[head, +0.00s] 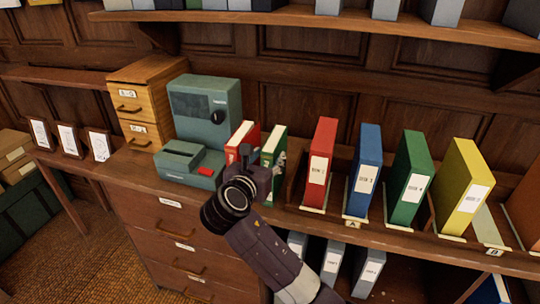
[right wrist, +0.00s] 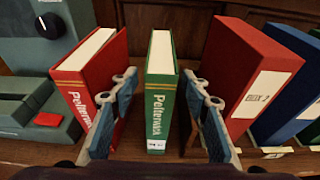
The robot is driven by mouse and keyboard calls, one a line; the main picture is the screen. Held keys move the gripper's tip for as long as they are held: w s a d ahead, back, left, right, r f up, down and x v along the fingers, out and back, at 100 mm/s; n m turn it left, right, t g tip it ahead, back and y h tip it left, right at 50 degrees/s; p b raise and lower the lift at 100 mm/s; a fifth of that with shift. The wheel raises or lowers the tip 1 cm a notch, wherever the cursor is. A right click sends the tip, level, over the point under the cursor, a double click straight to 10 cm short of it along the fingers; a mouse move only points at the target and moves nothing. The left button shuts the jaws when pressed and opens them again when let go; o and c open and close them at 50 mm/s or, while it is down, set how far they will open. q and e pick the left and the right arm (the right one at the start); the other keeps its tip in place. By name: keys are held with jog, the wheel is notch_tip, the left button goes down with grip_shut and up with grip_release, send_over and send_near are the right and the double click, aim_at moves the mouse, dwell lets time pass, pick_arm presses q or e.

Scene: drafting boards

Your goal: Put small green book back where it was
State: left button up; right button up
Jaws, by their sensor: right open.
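The small green book (head: 273,144) stands upright on the wooden cabinet top, just right of a small red book (head: 242,136). My right gripper (head: 262,168) is at the front of the green book and partly hides it in the head view. In the right wrist view, the green book (right wrist: 160,95) stands between the two blue-grey fingers of the right gripper (right wrist: 162,88). The fingers are spread, with a gap on each side of the book. My left gripper is not in view.
A large red binder (head: 319,165) stands right of the green book, followed by blue (head: 365,170), green (head: 409,178) and yellow (head: 462,188) binders in slots. A grey-green machine (head: 205,110) stands to the left. A shelf (head: 330,22) runs above.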

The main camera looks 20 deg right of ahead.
jog(key=v, duration=1)
jog(key=shift+b, duration=0.4)
